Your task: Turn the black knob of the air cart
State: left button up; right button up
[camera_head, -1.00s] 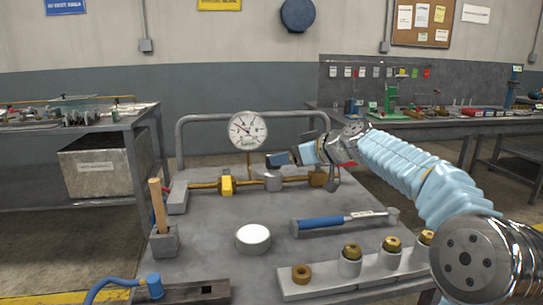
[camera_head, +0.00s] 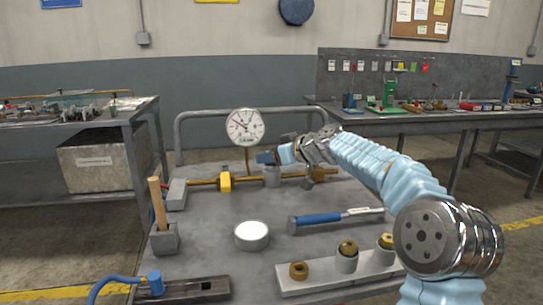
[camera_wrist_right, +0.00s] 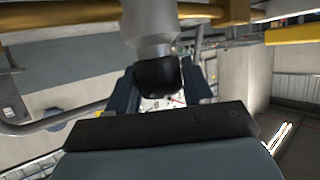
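The air cart (camera_head: 215,210) has a brass pipe with a grey cylindrical fitting (camera_head: 272,177) behind the middle of its top. The black knob (camera_wrist_right: 158,75) shows in the right wrist view at the end of the grey fitting. My right gripper (camera_head: 268,157) is at the fitting's top and hides the knob in the head view. In the right wrist view its two dark fingers (camera_wrist_right: 160,88) stand open on either side of the knob. Whether they touch it cannot be told. My left gripper is not in view.
A round gauge (camera_head: 245,126) stands just behind the gripper, and a yellow valve (camera_head: 225,181) sits to its left on the pipe.

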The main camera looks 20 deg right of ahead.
jog(key=shift+c, duration=0.4)
jog(key=shift+a+m+h, duration=0.1)
jog(key=shift+m+h, duration=0.4)
jog(key=m+h+p, duration=0.1)
jog(key=h+p, duration=0.1)
jog(key=shift+a+r+m+t+p, duration=0.1)
jog(key=shift+r+m+t+p, duration=0.2)
jog(key=shift+r+m+t, duration=0.1)
jog(key=shift+f+m+h+p, duration=0.2)
jog(key=shift+m+h+p, duration=0.2)
jog(key=shift+h, duration=0.1)
jog(key=shift+f+m+h, duration=0.3)
jog(key=shift+m+h, duration=0.1)
jog(key=shift+h, duration=0.1)
jog(key=shift+b, duration=0.3)
jog(key=shift+d+m+h, duration=0.2)
jog(key=shift+m+h, duration=0.1)
jog(key=shift+h, duration=0.1)
jog(key=o, duration=1)
jog(key=shift+r, duration=0.1)
jog(key=shift+c, duration=0.2)
